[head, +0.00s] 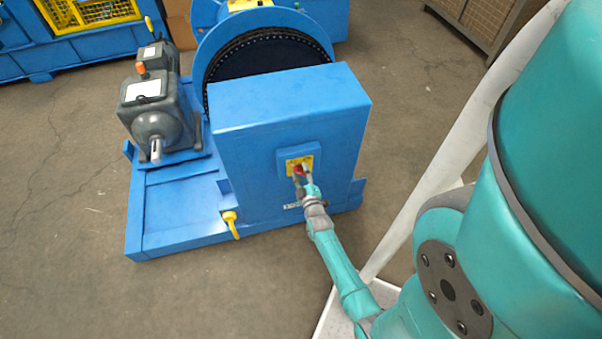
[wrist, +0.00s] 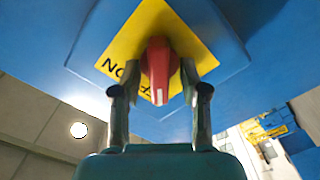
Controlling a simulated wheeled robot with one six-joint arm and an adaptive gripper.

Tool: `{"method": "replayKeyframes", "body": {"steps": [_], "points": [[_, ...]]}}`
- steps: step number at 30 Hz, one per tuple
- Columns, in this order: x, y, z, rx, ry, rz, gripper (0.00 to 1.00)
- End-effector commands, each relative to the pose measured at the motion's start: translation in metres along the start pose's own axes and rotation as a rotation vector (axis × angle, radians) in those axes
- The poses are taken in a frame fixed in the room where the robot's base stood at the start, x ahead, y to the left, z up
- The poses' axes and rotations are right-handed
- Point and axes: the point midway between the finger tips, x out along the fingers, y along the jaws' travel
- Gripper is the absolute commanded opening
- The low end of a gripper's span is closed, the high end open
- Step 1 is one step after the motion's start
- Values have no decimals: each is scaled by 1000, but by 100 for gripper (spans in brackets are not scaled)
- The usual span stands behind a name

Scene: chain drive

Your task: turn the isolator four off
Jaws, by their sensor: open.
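The isolator is a red rotary handle (wrist: 158,70) on a yellow plate (wrist: 130,45) fixed to the front of a blue cabinet. In the wrist view the handle points down the picture and the letters "NO" show on the plate at its left. My gripper (wrist: 158,78) is open, with one finger on each side of the red handle. I cannot tell whether either finger touches it. In the head view the yellow plate (head: 291,164) shows on the cabinet front, and my gripper (head: 301,180) is right at it, partly covering the handle.
The blue cabinet (head: 245,115) stands on a blue base frame (head: 180,225). A grey motor (head: 155,115) sits at its left and a large blue wheel guard (head: 225,40) behind it. A yellow hooked piece (head: 231,222) hangs at the base's front. Floor at the left is clear.

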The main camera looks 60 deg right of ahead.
Motion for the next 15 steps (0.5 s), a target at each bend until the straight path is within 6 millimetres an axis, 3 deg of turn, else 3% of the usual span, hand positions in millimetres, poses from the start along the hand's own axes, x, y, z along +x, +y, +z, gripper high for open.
{"method": "replayKeyframes", "body": {"steps": [7, 15], "points": [[-18, 0, 0, 1, -1, -1, 44], [-69, -1, 1, 0, -1, -3, 44]]}}
